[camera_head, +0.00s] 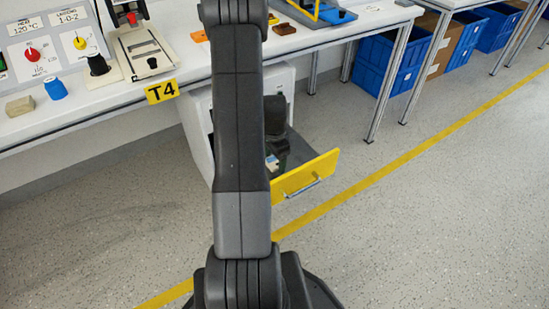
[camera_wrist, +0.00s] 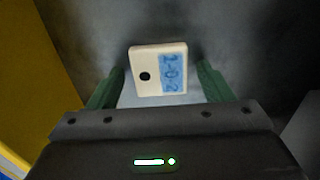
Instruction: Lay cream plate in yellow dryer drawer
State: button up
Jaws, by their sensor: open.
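The cream plate (camera_wrist: 144,60), with a black hole and a blue label reading 1-0-2, lies face up on the dark floor of the open drawer in the wrist view. A small pale and blue part of the plate (camera_head: 271,162) shows in the head view. The yellow dryer drawer (camera_head: 306,174) is pulled out of the white cabinet under the bench. My gripper (camera_wrist: 161,74) is inside the drawer space, its green fingers open on either side of the plate's near end. I see gaps between the fingers and the plate.
The yellow drawer front (camera_wrist: 32,75) stands close on the left in the wrist view. The white bench (camera_head: 120,98) with the T4 sign overhangs the cabinet. Blue crates (camera_head: 390,65) stand under the bench at right. The floor in front is clear.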

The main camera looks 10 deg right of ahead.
aim_at(274, 161)
jog(key=shift+r, duration=0.1)
notch_tip(274, 161, up, 12)
jog(key=p, duration=0.3)
jog(key=shift+c, duration=0.2)
dwell(1.0)
